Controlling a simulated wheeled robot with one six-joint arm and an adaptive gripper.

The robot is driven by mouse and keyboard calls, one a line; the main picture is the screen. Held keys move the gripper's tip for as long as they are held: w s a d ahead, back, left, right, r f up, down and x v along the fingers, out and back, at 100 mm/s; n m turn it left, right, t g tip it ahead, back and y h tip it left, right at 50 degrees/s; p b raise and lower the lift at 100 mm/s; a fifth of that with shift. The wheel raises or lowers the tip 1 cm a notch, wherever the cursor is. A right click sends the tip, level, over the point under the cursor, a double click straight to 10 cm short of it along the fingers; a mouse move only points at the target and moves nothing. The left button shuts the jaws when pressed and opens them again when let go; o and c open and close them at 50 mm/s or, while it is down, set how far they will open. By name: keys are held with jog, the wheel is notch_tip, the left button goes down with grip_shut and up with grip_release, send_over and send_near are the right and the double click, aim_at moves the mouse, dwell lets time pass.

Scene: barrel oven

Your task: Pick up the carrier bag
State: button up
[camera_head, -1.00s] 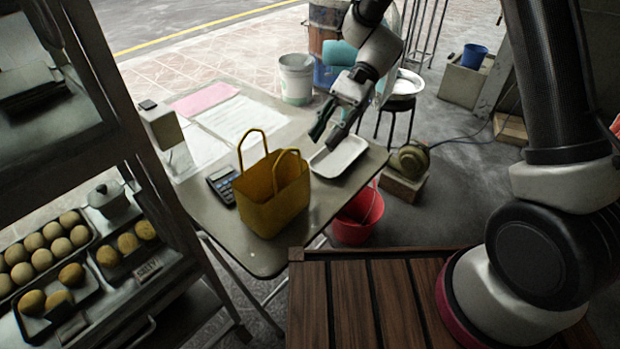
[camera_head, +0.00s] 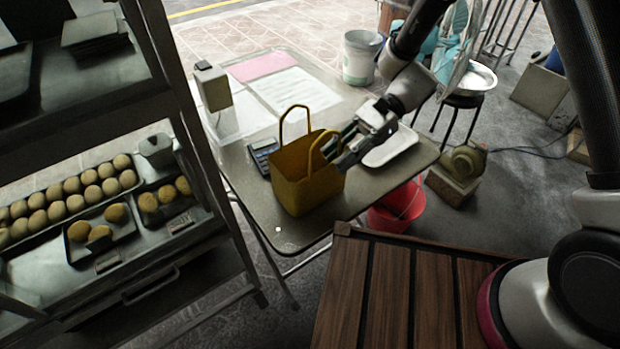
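The carrier bag (camera_head: 302,188) is mustard yellow with two loop handles. It stands upright on the folding table (camera_head: 262,222), near its front edge. My gripper (camera_head: 334,151) reaches in from the upper right, with its dark fingers at the bag's right handle. The fingers look spread apart with a gap between them. I cannot tell whether a finger passes through the handle or touches it. The bag's base appears to rest on the table.
A white tray (camera_head: 392,150) lies right of the bag and a calculator (camera_head: 264,157) left of it. A dispenser-like box (camera_head: 214,92) stands at the table's left. A bun rack (camera_head: 130,262) is at left. A red bucket (camera_head: 398,207) is on the floor.

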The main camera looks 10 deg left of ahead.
jog(key=x, duration=0.3)
jog(key=shift+s+f, duration=0.1)
jog(key=shift+s, duration=0.05)
grip_shut()
